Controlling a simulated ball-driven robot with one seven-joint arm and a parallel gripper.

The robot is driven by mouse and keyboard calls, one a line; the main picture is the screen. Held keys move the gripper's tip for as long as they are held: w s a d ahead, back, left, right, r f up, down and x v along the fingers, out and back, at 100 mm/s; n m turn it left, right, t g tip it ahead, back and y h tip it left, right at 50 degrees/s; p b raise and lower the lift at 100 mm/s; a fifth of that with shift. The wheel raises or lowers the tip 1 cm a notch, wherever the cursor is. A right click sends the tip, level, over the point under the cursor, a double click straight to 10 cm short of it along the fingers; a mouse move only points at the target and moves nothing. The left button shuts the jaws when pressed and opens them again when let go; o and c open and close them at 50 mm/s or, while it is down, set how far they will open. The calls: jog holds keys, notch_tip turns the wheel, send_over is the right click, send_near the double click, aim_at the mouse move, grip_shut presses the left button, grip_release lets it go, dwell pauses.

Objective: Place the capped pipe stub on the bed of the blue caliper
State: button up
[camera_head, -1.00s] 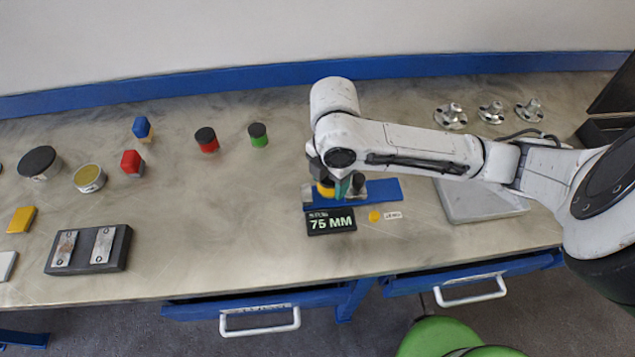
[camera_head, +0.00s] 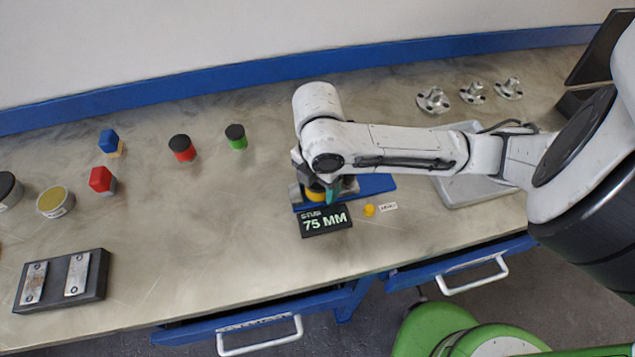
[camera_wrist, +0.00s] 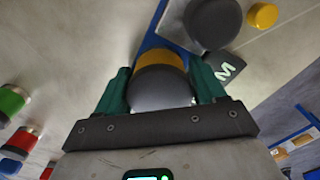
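The capped pipe stub (camera_head: 315,194) has a yellow band and a dark grey cap. In the wrist view the stub (camera_wrist: 160,85) sits between the two teal fingers of my gripper (camera_wrist: 162,80), which look closed against its sides. In the head view my gripper (camera_head: 322,190) is at the left part of the blue caliper (camera_head: 376,184), with the stub low over or on its bed. I cannot tell whether the stub touches the bed. The caliper's blue base also shows in the wrist view (camera_wrist: 151,38), beside a dark round knob (camera_wrist: 213,22). My arm hides part of the caliper.
A black display (camera_head: 325,221) reading "STUB 75 MM" stands in front of the caliper, near a small yellow button (camera_head: 369,210). Red (camera_head: 182,148) and green (camera_head: 236,137) black-topped cylinders stand left. A grey tray (camera_head: 480,193) lies right.

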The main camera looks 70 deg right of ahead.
notch_tip(320, 180, up, 12)
jog(key=shift+r+p, duration=0.15)
jog(key=shift+p, duration=0.5)
